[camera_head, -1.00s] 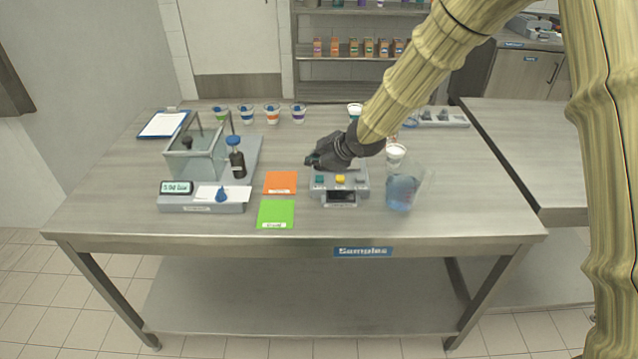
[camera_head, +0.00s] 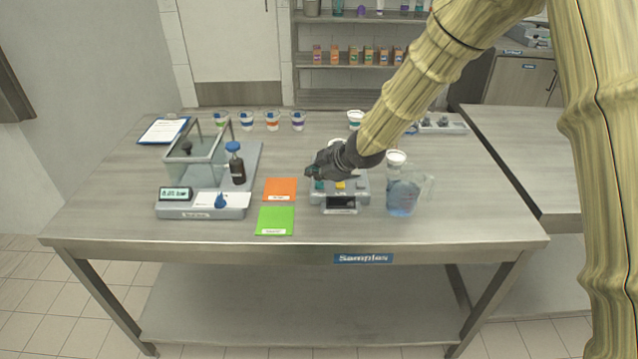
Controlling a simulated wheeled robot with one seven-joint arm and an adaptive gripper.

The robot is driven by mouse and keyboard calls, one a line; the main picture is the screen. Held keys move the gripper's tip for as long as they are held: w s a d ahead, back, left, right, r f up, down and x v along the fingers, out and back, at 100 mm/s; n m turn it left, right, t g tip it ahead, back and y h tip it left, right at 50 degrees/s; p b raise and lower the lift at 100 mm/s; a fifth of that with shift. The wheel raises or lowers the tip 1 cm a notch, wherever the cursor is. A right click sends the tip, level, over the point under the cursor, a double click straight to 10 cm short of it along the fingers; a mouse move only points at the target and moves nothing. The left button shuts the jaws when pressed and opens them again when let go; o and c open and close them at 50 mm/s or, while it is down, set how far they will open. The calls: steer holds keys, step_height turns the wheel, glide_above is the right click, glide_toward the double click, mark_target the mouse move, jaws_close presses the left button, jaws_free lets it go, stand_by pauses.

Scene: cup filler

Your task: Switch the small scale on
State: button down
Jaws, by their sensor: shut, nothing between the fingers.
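The small scale (camera_head: 340,203) stands right of the middle of the table, with a green button (camera_head: 319,185), a yellow button (camera_head: 340,185) and a grey button (camera_head: 361,185) on its front. Its display below the buttons looks dark. My gripper (camera_head: 311,172) is shut and empty. Its fingertips are just above and behind the green button at the left of the scale; I cannot tell whether they touch it. My gripper and arm hide the back of the scale.
A clear beaker of blue liquid (camera_head: 402,196) stands close to the scale's right. An orange card (camera_head: 280,190) and a green card (camera_head: 276,221) lie to its left. Several cups line the back.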

mark_target(317, 185)
steer(key=shift+f, duration=0.1)
stand_by(0.6)
steer(key=shift+f, duration=0.55)
stand_by(0.5)
steer(key=shift+r, duration=0.1)
steer(key=shift+r+p, duration=0.4)
steer(key=shift+r, duration=0.15)
step_height(317, 185, up, 6)
steer(key=p, duration=0.5)
stand_by(0.5)
